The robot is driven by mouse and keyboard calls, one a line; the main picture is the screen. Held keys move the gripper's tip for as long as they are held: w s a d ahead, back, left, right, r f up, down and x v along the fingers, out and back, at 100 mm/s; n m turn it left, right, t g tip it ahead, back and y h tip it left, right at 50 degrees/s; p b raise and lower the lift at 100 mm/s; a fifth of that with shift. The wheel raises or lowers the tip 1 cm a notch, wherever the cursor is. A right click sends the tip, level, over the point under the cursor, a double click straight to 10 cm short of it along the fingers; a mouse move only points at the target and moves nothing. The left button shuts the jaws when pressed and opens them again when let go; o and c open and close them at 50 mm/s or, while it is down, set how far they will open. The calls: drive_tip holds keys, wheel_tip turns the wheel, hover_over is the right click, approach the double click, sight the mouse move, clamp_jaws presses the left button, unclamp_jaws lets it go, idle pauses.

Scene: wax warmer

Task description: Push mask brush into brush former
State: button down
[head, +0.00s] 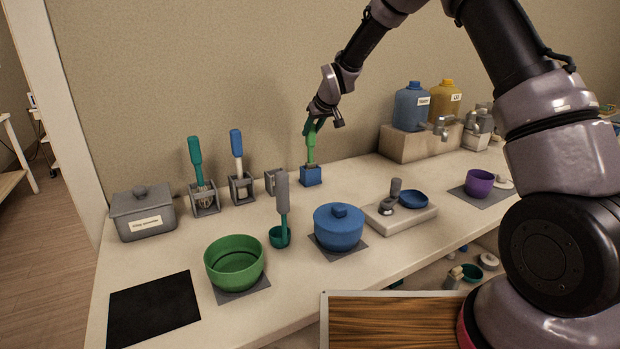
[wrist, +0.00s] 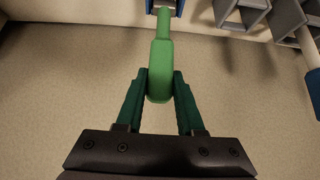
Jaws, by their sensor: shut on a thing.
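The mask brush is green and stands upright, with its handle (head: 311,147) up and its lower end in the small blue brush former (head: 311,177) near the wall. I cannot tell how deep it sits. My gripper (head: 314,124) is above the former, its green fingers shut on the top of the brush handle. In the wrist view the fingers (wrist: 160,88) are on either side of the green handle (wrist: 160,65), and part of the blue former (wrist: 178,7) shows at the top edge. The brush's lower tip is hidden.
Grey holders with a teal-handled tool (head: 196,155) and a blue-handled tool (head: 237,146) stand to the left. A grey-handled tool (head: 283,190) rests in a teal cup (head: 280,237). A blue lidded pot (head: 338,230) stands in front. Jugs (head: 411,107) stand on a block at right.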

drive_tip(key=shift+f, duration=0.9)
drive_tip(key=shift+c, duration=2.2)
unclamp_jaws()
drive_tip(key=shift+r, duration=0.15)
drive_tip(key=v, duration=0.7)
drive_tip(key=shift+s+r, duration=0.25)
drive_tip(key=shift+s, duration=0.05)
drive_tip(key=shift+d, duration=0.15)
